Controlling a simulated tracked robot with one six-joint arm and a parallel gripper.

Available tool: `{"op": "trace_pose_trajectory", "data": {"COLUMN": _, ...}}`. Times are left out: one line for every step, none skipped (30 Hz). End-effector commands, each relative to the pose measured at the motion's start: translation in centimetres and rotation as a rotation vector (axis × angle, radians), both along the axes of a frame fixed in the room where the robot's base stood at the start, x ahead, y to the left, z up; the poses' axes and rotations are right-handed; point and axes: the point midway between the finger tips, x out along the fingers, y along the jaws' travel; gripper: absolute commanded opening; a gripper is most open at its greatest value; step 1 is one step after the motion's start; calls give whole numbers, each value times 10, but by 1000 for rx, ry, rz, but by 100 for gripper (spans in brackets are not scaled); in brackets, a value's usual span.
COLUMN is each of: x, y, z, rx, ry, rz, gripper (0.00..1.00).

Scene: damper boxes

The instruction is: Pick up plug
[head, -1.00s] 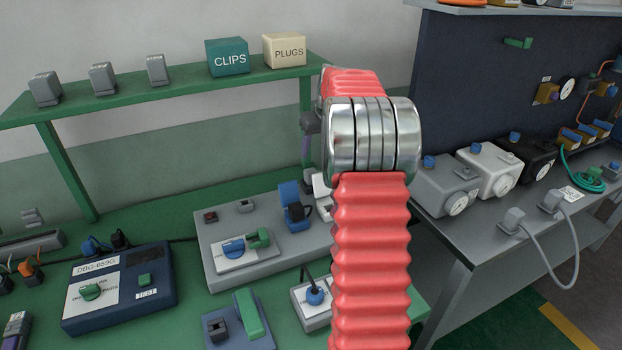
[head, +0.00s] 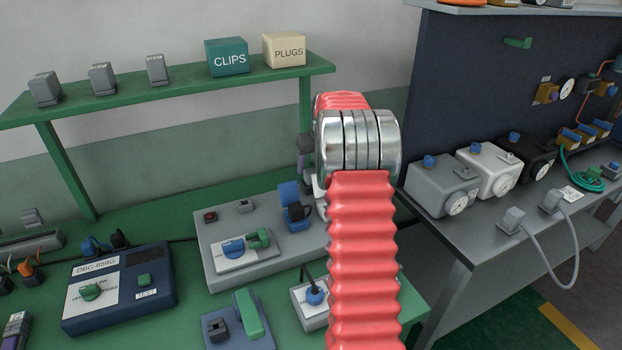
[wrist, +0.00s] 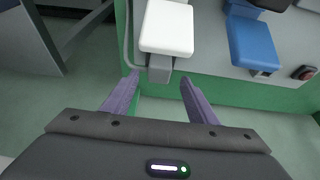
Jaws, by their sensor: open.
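In the wrist view, my gripper (wrist: 160,79) is open and empty, its two purple fingers pointing at the far edge of a grey panel box. Just beyond the fingertips is a white block (wrist: 167,26) with a grey end (wrist: 160,68) facing me, roughly in line with the gap. A blue flap (wrist: 252,44) stands to its right. In the head view, the white block is mostly hidden behind my red arm, and the blue flap (head: 289,194) has a dark plug-like piece (head: 298,212) before it. I cannot tell which piece is the task's plug.
The grey panel box (head: 215,263) stands on the green bench, with a red button (wrist: 305,72) near one corner. A shelf (head: 200,84) behind holds CLIPS (head: 227,57) and PLUGS (head: 284,50) boxes. A dark blue tester (head: 118,290) sits at left.

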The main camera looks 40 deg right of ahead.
Motion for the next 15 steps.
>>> {"op": "trace_pose_trajectory", "data": {"x": 0, "y": 0, "z": 0, "rx": 0, "ry": -1, "rz": 0, "gripper": 53}}
{"op": "trace_pose_trajectory", "data": {"x": 0, "y": 0, "z": 0, "rx": 0, "ry": -1, "rz": 0, "gripper": 53}}
{"op": "trace_pose_trajectory", "data": {"x": 0, "y": 0, "z": 0, "rx": 0, "ry": -1, "rz": 0, "gripper": 53}}
{"op": "trace_pose_trajectory", "data": {"x": 0, "y": 0, "z": 0, "rx": 0, "ry": -1, "rz": 0, "gripper": 53}}
{"op": "trace_pose_trajectory", "data": {"x": 0, "y": 0, "z": 1, "rx": 0, "ry": -1, "rz": 0, "gripper": 53}}
{"op": "trace_pose_trajectory", "data": {"x": 0, "y": 0, "z": 1, "rx": 0, "ry": -1, "rz": 0, "gripper": 53}}
{"op": "trace_pose_trajectory", "data": {"x": 0, "y": 0, "z": 0, "rx": -1, "ry": -1, "rz": 1, "gripper": 53}}
{"op": "trace_pose_trajectory", "data": {"x": 0, "y": 0, "z": 0, "rx": 0, "ry": 0, "rz": 0, "gripper": 53}}
{"op": "trace_pose_trajectory", "data": {"x": 1, "y": 0, "z": -1, "rx": 0, "ry": 0, "rz": 1, "gripper": 53}}
{"op": "trace_pose_trajectory", "data": {"x": 1, "y": 0, "z": -3, "rx": 1, "ry": 0, "rz": 1, "gripper": 53}}
{"op": "trace_pose_trajectory", "data": {"x": 2, "y": 0, "z": -5, "rx": 1, "ry": 1, "rz": 1, "gripper": 53}}
{"op": "trace_pose_trajectory", "data": {"x": 2, "y": -1, "z": -8, "rx": 1, "ry": 1, "rz": 1, "gripper": 53}}
{"op": "trace_pose_trajectory", "data": {"x": 3, "y": -1, "z": -11, "rx": 1, "ry": 1, "rz": 1, "gripper": 53}}
{"op": "trace_pose_trajectory", "data": {"x": 4, "y": -1, "z": -15, "rx": 1, "ry": 1, "rz": 1, "gripper": 53}}
{"op": "trace_pose_trajectory", "data": {"x": 6, "y": -2, "z": -21, "rx": 1, "ry": 2, "rz": 0, "gripper": 53}}
